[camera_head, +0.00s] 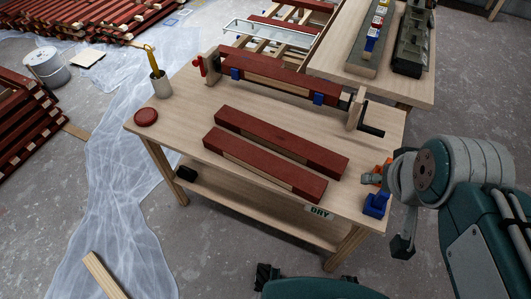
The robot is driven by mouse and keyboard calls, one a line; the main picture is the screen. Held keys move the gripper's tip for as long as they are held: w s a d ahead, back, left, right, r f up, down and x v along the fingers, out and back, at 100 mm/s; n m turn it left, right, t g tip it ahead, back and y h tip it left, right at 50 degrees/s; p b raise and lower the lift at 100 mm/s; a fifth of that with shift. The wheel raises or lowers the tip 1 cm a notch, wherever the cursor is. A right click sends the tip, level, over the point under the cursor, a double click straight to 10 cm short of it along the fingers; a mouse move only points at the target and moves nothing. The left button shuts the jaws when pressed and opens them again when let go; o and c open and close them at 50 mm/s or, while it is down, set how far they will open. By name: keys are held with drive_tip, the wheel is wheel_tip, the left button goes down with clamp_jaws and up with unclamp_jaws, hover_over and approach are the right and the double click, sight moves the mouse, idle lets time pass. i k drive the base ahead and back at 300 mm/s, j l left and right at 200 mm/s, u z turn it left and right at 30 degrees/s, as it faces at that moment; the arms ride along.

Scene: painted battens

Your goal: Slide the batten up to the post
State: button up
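Two battens, painted dark red with bare pale wood along part of their sides, lie apart and roughly parallel on the workbench (185,115). One is the nearer batten (265,164), the other the middle batten (280,140). A third red batten (275,80) lies farther back between a red-knobbed end stop (205,68) and an upright wooden post (356,108) with a black rod. Blue blocks sit along it. I cannot tell which batten is meant.
A blue block (376,205) and an orange item sit at the right corner. A "DRY" label (319,212) is on the front edge. A brush pot (160,85) and red lid (146,117) stand left. A second table (415,90) is behind. The bench's left front is clear.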

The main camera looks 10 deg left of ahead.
sight(301, 181)
drive_tip(key=j, duration=0.75)
drive_tip(key=i+j, duration=0.1)
drive_tip(key=j, duration=0.3)
drive_tip(key=i+j, duration=0.15)
drive_tip(key=j, duration=0.2)
drive_tip(key=i+j, duration=0.1)
drive_tip(key=j, duration=0.3)
drive_tip(key=i+j, duration=0.15)
drive_tip(key=j, duration=0.25)
drive_tip(key=u, duration=0.05)
